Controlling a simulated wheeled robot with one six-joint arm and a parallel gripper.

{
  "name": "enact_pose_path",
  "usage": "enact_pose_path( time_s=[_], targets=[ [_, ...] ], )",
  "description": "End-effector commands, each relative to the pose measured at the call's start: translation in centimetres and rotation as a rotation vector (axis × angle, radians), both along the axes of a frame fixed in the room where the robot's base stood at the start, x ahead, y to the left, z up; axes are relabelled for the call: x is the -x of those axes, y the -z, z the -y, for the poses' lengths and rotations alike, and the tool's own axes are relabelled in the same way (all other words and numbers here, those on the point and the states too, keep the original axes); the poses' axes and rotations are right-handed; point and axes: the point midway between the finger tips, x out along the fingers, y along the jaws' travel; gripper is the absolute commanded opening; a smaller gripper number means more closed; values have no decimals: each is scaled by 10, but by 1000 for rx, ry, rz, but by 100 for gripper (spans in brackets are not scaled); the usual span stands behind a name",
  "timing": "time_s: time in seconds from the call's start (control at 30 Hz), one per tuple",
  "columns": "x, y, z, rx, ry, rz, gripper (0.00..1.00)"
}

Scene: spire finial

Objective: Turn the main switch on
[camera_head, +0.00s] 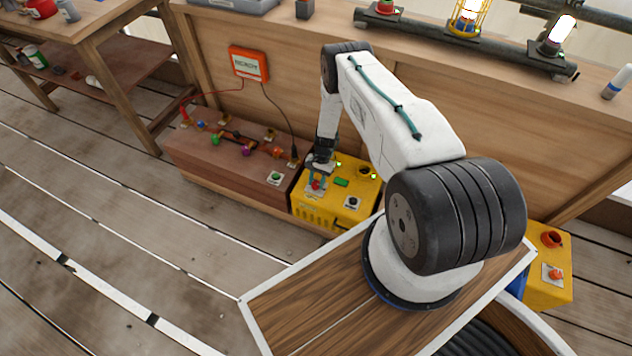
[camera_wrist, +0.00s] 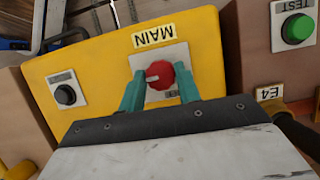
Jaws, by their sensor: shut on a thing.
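The main switch is a red rotary knob (camera_wrist: 160,75) on a light plate, beside a label reading MAIN (camera_wrist: 154,35) on a yellow box. In the head view the yellow box (camera_head: 322,212) stands on the floor, with the red knob (camera_head: 316,185) low on its top. My gripper (camera_wrist: 160,88) has its two teal fingers on either side of the knob, shut on it. In the head view my gripper (camera_head: 317,178) reaches down onto the box. A pale pointer mark shows on the knob's left in the wrist view. The knob's lower side is partly hidden.
A black knob (camera_wrist: 65,94) is on the same box. A green TEST button (camera_wrist: 297,28) is on the brown box (camera_head: 225,165) beside it. An orange READY display (camera_head: 249,64) hangs on the wooden panel behind. Open plank floor (camera_head: 110,230) lies at the left.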

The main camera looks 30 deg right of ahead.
Motion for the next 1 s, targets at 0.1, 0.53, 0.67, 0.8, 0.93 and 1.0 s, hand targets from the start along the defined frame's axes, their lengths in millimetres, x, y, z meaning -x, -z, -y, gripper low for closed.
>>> enact_pose_path(
  time_s=[0.1,0.53,0.67,0.8,0.93,1.0],
  targets=[
    [3,1,1,-1,0,-4,10],
    [0,-1,-1,1,-5,-1,55],
    [-3,-12,2,1,-4,1,55],
    [-8,-34,10,1,-4,1,55],
    [-12,-54,17,1,-4,0,55],
    [-12,-61,20,1,-4,-1,55]
  ],
)
